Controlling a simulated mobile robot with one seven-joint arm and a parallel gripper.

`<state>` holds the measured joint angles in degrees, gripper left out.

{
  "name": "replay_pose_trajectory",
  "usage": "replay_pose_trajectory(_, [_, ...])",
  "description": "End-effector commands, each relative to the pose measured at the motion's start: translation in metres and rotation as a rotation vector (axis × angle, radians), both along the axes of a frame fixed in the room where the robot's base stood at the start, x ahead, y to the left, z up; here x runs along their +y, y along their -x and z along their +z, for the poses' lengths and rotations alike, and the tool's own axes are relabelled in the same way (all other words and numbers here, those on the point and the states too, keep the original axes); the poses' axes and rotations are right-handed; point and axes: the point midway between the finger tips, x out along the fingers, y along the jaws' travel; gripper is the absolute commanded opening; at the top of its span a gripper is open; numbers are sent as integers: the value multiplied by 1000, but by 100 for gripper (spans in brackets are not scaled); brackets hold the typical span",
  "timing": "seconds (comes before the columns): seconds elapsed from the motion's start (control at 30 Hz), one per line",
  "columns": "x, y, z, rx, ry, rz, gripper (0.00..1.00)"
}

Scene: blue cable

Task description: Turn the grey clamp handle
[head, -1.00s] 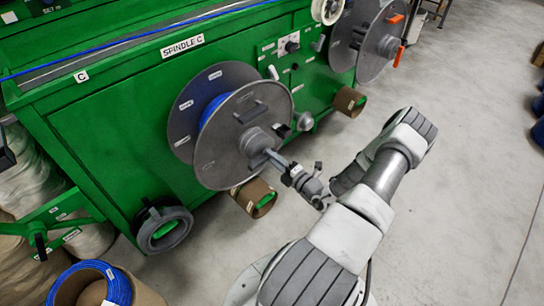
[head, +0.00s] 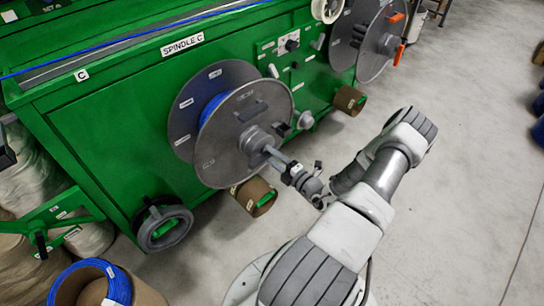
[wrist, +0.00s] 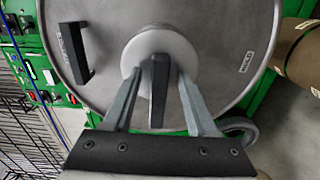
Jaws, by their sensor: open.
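The grey clamp handle (wrist: 158,90) is a dark bar standing out from the pale round hub (wrist: 150,48) at the centre of the grey reel disc (wrist: 215,30). In the wrist view my gripper (wrist: 158,76) is open, with one finger on each side of the bar. Gaps show between the bar and both fingers. In the head view my gripper (head: 272,154) is at the front of the hub of the Spindle C reel (head: 225,150), which carries blue cable (head: 211,108). There the fingers largely hide the handle.
The green machine (head: 110,130) stands behind the reel. A dark bracket (wrist: 75,52) sticks out from the disc, left of the hub. A cardboard core (head: 255,196) is below the reel. A second reel (head: 372,40) is at upper right.

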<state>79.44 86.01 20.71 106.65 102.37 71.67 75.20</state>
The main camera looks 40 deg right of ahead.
Motion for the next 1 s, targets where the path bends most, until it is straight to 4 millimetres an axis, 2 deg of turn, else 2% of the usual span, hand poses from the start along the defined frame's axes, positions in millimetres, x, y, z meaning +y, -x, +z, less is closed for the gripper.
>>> replay_pose_trajectory(0.17, [-2,7,1,0,1,-2,57])
replay_pose_trajectory(0.27, [-3,22,2,0,0,-3,57])
replay_pose_trajectory(0.7, [-11,126,1,1,0,-4,57])
replay_pose_trajectory(0.83, [-12,151,1,1,-1,-2,57])
replay_pose_trajectory(1.0, [-13,169,0,1,-1,0,57])
